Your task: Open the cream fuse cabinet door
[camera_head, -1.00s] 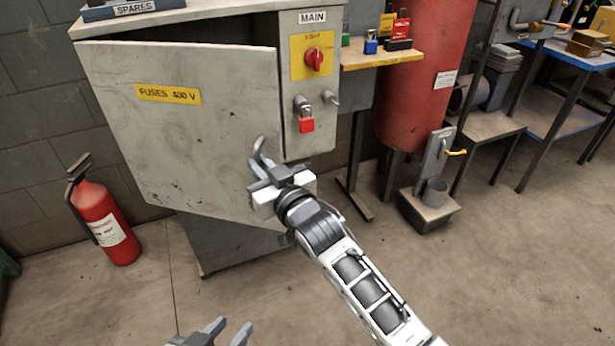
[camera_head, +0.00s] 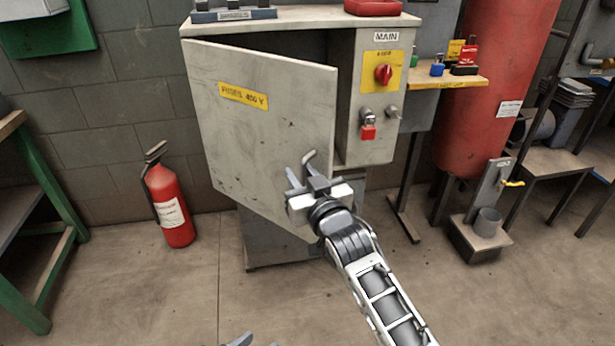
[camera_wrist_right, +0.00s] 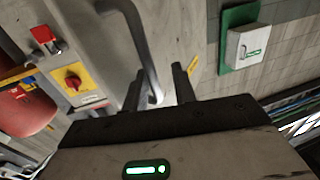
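The cream fuse cabinet (camera_head: 372,75) stands at the back. Its door (camera_head: 262,135), with a yellow "FUSES 400 V" label, stands ajar, its right edge swung out from the switch panel. A dark gap shows behind it. The bent grey handle (camera_head: 310,158) is near the door's right edge. My right gripper (camera_head: 315,178) is at the handle. In the right wrist view the handle (camera_wrist_right: 142,45) reaches down between the two fingers (camera_wrist_right: 158,92), which are apart, with a gap beside the bar.
A red fire extinguisher (camera_head: 168,203) stands on the floor left of the cabinet. A green-framed bench (camera_head: 45,220) is at the far left. A red tank (camera_head: 490,90) and a small stand (camera_head: 482,235) are at the right. The floor in front is clear.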

